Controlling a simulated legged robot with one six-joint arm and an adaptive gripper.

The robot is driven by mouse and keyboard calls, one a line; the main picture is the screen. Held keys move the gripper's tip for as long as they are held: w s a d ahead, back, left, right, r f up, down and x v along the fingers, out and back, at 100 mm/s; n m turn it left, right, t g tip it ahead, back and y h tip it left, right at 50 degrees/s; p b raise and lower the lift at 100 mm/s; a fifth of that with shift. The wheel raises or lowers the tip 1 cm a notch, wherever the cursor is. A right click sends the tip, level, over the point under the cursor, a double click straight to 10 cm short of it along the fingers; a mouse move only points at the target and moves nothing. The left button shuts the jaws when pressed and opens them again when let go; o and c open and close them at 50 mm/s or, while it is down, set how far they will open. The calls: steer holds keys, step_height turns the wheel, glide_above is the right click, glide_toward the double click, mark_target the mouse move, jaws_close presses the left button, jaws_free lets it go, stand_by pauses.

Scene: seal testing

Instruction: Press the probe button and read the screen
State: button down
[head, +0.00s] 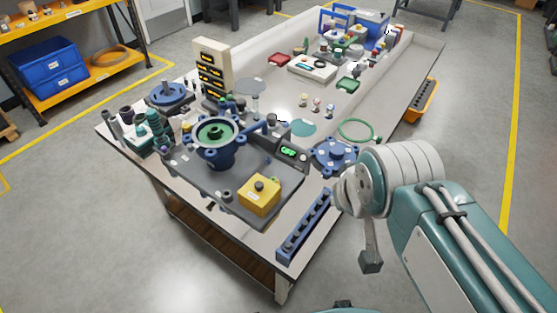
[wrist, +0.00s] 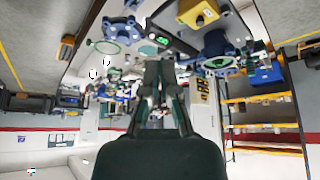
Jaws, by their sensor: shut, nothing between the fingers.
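A yellow box (head: 258,197) with a dark round button (head: 259,186) on top stands on the front right of a dark grey test plate (head: 220,181). A small screen (head: 289,152) with lit green characters sits at the plate's back right; I cannot read them clearly. In the wrist view, which is turned over, the yellow box (wrist: 198,13) and the green-lit screen (wrist: 158,40) lie near the top edge. My gripper (wrist: 163,68) is shut and empty, apart from both. In the head view I cannot pick out its fingertips for sure beside my arm.
A blue-rimmed vessel (head: 218,152) stands on the plate, left of the screen. A blue flanged cover (head: 334,156) and a blue slotted rail (head: 304,226) lie on the bench to the right. A green ring (head: 356,130) lies behind. Bare bench shows around the ring.

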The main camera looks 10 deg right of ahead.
mark_target(303, 158)
steer(key=w+f+n+t, duration=0.2)
steer(key=w+f+n, duration=0.25)
steer(key=w, duration=0.65)
steer(key=w+f+n+t, duration=0.25)
steer(key=w+n, duration=0.25)
steer(key=w, duration=0.6)
steer(key=w+f+n+t, duration=0.2)
steer(key=w+f+n, duration=0.2)
steer(key=f, duration=0.3)
steer(key=w+f+n+t, duration=0.1)
steer(key=w+f+n, duration=0.3)
steer(key=w+f, duration=0.2)
step_height(303, 158, down, 3)
steer(key=shift+a+r+t+y, duration=0.2)
steer(key=shift+a+t+y, duration=0.1)
steer(key=shift+t, duration=0.05)
steer(key=shift+a+n, duration=0.1)
steer(key=shift+n, duration=0.15)
steer(key=shift+w+d+f, duration=0.7)
steer(key=shift+f, duration=0.4)
steer(key=shift+w+d+f, duration=0.65)
steer(key=shift+d+f, duration=0.05)
steer(key=shift+f, duration=0.35)
steer(key=shift+w+d+f, duration=0.7)
steer(key=shift+f, duration=0.4)
